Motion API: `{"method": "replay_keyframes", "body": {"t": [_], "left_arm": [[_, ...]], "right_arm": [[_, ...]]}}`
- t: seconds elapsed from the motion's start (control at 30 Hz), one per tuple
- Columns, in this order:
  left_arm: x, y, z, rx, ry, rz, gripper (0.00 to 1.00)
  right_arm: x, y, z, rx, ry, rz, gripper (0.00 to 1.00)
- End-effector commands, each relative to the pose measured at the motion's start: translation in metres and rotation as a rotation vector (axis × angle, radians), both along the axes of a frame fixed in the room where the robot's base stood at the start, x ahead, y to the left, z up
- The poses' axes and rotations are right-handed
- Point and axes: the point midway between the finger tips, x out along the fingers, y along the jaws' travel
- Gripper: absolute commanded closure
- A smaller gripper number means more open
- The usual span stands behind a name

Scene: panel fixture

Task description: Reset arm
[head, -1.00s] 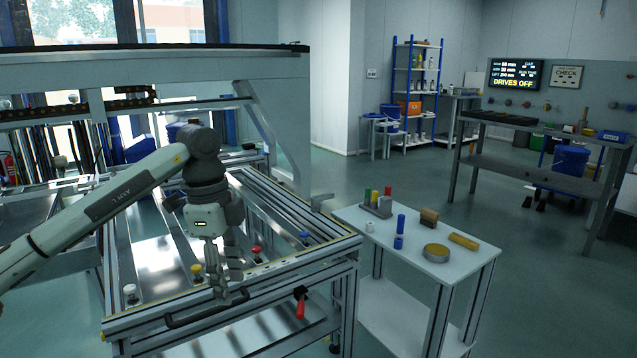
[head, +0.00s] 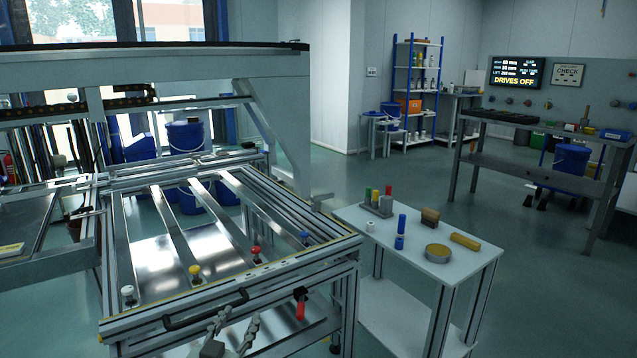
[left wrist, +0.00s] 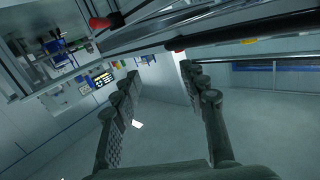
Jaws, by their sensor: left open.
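My left gripper (head: 238,325) is at the bottom edge of the head view, low in front of the panel fixture (head: 300,265). Only its fingers and a bit of its body show; the rest of the arm is out of the picture. In the left wrist view the two fingers (left wrist: 160,76) are spread apart with nothing between them. The fixture has a black bar handle (head: 205,310) on its front edge and a red-handled lever (head: 300,303) at its front right corner. My right gripper is not in view.
White, yellow, red and blue knobs (head: 255,253) stand along the fixture's bars. A white side table (head: 390,262) to the right bears several small blocks and cylinders. A workbench (head: 540,135) and a screen reading "DRIVES OFF" (head: 515,73) are farther back. Open floor lies between.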

Motion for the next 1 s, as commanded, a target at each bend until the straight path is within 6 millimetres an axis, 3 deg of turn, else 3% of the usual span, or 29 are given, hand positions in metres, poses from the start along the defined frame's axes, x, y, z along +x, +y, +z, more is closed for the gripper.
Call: {"method": "replay_keyframes", "body": {"t": [0.03, 0.2, 0.3, 0.43, 0.6, 0.7, 0.8, 1.0], "left_arm": [[-0.016, 0.017, -0.033, 0.011, 0.094, 0.056, 0.57], [-0.085, 0.064, -0.134, 0.074, 0.424, 0.190, 0.57], [-0.139, 0.083, -0.185, 0.111, 0.626, 0.230, 0.57], [-0.214, 0.097, -0.237, 0.146, 0.873, 0.239, 0.57], [-0.289, 0.103, -0.272, 0.168, 1.100, 0.211, 0.57], [-0.313, 0.103, -0.280, 0.174, 1.169, 0.195, 0.57], [-0.323, 0.103, -0.284, 0.175, 1.196, 0.187, 0.57], [-0.323, 0.103, -0.284, 0.176, 1.197, 0.187, 0.57]], "right_arm": [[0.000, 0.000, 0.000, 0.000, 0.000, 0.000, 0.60], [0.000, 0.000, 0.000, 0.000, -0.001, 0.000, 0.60], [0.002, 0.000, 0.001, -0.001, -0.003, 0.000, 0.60], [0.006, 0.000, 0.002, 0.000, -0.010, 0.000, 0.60], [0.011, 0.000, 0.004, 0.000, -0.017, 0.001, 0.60], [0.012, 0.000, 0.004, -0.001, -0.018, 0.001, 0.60], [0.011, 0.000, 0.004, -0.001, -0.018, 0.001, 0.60], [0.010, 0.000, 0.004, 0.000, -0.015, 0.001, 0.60]]}}
